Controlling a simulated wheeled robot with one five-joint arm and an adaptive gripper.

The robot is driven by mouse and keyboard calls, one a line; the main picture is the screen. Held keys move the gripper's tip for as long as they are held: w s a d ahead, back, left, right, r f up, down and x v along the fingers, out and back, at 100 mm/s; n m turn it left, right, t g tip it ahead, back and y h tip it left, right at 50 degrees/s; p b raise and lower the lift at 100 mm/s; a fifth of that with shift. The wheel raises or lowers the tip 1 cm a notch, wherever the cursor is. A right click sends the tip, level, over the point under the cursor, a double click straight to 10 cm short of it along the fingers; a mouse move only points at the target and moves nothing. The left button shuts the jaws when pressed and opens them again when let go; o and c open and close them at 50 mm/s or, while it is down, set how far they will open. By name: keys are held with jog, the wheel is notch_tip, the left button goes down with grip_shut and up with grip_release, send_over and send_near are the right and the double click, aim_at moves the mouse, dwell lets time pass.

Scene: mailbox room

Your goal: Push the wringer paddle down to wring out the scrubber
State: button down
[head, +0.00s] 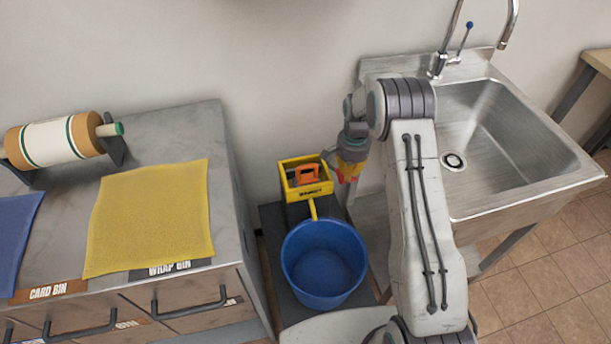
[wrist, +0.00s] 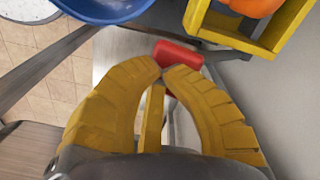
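The yellow wringer (head: 289,183) stands behind the blue bucket, with an orange piece, likely the scrubber (head: 307,175), inside its frame. In the wrist view the wringer frame (wrist: 222,31) is at upper right, with the orange piece (wrist: 255,5) at the top edge. A red pad (wrist: 178,54), apparently the paddle's end, lies just beyond my fingertips; a yellow bar (wrist: 152,118) shows between the fingers. My gripper (head: 348,172) points down just right of the wringer.
A blue bucket (head: 322,264) stands in front of the wringer on a dark base (head: 291,308). A steel sink (head: 500,140) is at right. A grey cabinet (head: 190,120) with a yellow cloth (head: 150,215) is at left. The wall is close behind.

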notch_tip(320, 180, up, 9)
jog(key=p, duration=0.4)
jog(key=shift+f, duration=0.2)
jog(key=shift+w, duration=0.15)
dwell(0.5)
jog(key=s+f+n+g, duration=0.1)
jog(key=s+n+g, duration=0.3)
jog(key=s+n, duration=0.75)
jog(key=s+r+m+t+p, duration=0.1)
jog(key=s+r+t, duration=0.6)
jog(key=s+r, duration=1.4)
jog(key=shift+a+p+v, duration=0.4)
jog(key=shift+p+v, duration=0.3)
jog(key=shift+v, duration=1.6)
